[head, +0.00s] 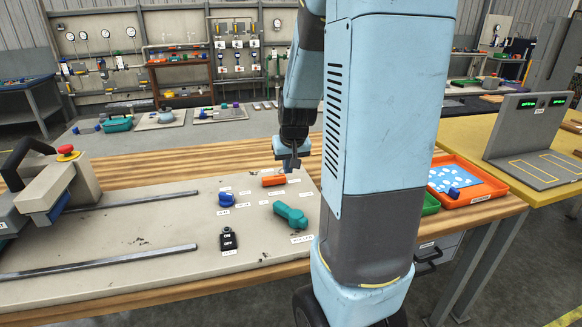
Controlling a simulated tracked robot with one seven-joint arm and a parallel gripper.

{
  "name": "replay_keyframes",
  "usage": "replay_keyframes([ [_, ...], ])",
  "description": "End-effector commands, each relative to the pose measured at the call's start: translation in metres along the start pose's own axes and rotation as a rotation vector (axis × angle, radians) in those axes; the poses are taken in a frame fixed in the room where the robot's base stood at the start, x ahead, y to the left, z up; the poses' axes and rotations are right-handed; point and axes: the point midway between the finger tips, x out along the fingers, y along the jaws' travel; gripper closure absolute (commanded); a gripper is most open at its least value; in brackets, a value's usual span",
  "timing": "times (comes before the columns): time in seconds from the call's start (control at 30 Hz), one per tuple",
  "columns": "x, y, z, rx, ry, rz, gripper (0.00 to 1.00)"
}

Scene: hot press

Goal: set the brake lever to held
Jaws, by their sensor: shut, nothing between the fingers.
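An orange lever (273,180) and a teal lever (290,215) are mounted on the pale panel (150,225). Their small labels are too small to read surely, so I cannot tell which is the brake lever or which setting it is in. My gripper (293,168) is shut and empty, pointing down just behind and to the right of the orange lever. I cannot tell whether it touches the lever. My arm hides the panel's right side.
A blue knob (227,200) and a black ON/OFF switch (228,240) sit left of the levers. Two dark rails (110,259) run to a press carriage with a red button (67,151). An orange tray (480,203) lies right of my arm.

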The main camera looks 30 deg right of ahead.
Motion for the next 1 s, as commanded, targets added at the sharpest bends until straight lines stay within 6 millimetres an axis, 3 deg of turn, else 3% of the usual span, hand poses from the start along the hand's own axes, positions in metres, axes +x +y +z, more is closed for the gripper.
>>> replay_keyframes([
  [0.67,0.089,0.003,0.001,0.004,-0.003,0.003,1.0],
  [0.8,0.095,0.001,-0.02,0.0,-0.001,0.002,1.0],
  [1.0,0.1,0.002,-0.034,0.001,-0.001,0.003,1.0],
])
